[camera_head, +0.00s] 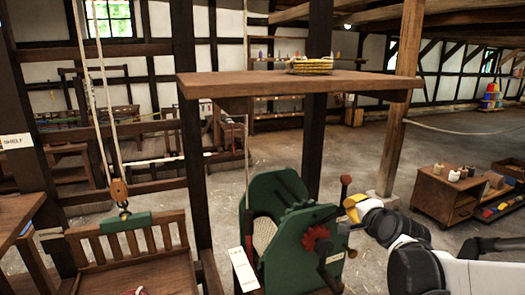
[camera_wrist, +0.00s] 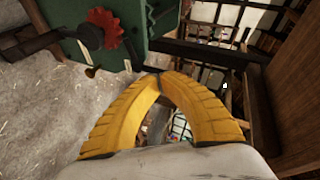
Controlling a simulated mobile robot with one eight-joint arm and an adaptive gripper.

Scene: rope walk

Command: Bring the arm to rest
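My gripper (camera_head: 353,206) is at the end of my white and dark arm, right of the green machine. In the wrist view the two yellow ribbed fingers of my gripper (camera_wrist: 159,77) curve together and their tips meet. Nothing shows between them. The green machine (camera_head: 273,208) has a red gear (camera_head: 317,238) and dark crank handles. In the head view my gripper overlaps or lies close to one handle; I cannot tell whether they touch. The red gear (camera_wrist: 104,30) shows at the upper left of the wrist view, apart from the fingers.
A wooden shelf board (camera_head: 290,82) with a coiled rope (camera_head: 310,67) stands above the machine. A slatted wooden sledge (camera_head: 130,262) with a hanging pulley (camera_head: 119,189) is at left. A low cabinet (camera_head: 437,196) stands at right. The straw-strewn floor (camera_head: 350,150) is open behind the machine.

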